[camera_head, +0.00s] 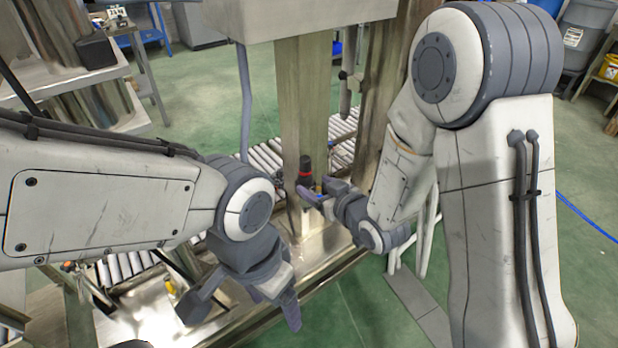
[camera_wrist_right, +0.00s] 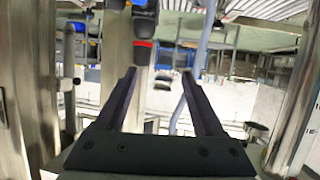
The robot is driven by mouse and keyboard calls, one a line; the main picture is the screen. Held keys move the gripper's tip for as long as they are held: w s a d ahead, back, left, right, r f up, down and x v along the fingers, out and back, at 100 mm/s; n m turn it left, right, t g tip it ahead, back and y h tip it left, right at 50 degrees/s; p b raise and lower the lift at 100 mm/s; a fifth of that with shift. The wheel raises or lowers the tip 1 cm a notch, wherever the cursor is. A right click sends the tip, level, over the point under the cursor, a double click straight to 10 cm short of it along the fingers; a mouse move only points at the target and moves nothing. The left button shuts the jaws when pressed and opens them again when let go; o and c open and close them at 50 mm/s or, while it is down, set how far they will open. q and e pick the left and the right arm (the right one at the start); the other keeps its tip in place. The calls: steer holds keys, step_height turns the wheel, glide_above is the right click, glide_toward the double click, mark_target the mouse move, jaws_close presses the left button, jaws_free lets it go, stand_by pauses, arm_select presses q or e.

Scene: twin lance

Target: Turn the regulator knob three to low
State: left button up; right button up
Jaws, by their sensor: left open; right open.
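A dark regulator with a red band (camera_head: 305,166) stands on the steel post in the head view. In the right wrist view its red band (camera_wrist_right: 143,44) shows at the top, beside the left fingertip, with dark and blue parts around it. I cannot read a number or setting on it. My right gripper (camera_head: 319,188) is open just below and right of the regulator; its two fingers (camera_wrist_right: 159,72) are spread and hold nothing. I cannot tell whether a finger touches the regulator. My left gripper (camera_head: 241,309) is open and empty, low over the steel frame, away from the regulator.
The steel post (camera_head: 304,90) rises behind the regulator, and a grey box (camera_head: 290,15) hangs above. Roller conveyors (camera_head: 265,157) run behind the post. Steel shelving (camera_head: 70,85) stands at the left. Green floor lies open at the lower right.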

mark_target(308, 163)
arm_select(q)
step_height(308, 163, down, 6)
steer(key=b, duration=0.5)
steer(key=shift+f, duration=0.15)
arm_select(e)
steer(key=w+t, duration=0.1)
steer(key=w, duration=0.2)
steer(key=w+a+f+t+y, duration=0.1)
steer(key=w, duration=0.3)
steer(key=w+f+m+t, duration=0.1)
steer(key=w, duration=0.2)
steer(key=shift+w+a+t+y, duration=0.2)
steer(key=shift+a+t+y, duration=0.15)
steer(key=shift+t+y, duration=0.05)
jaws_close()
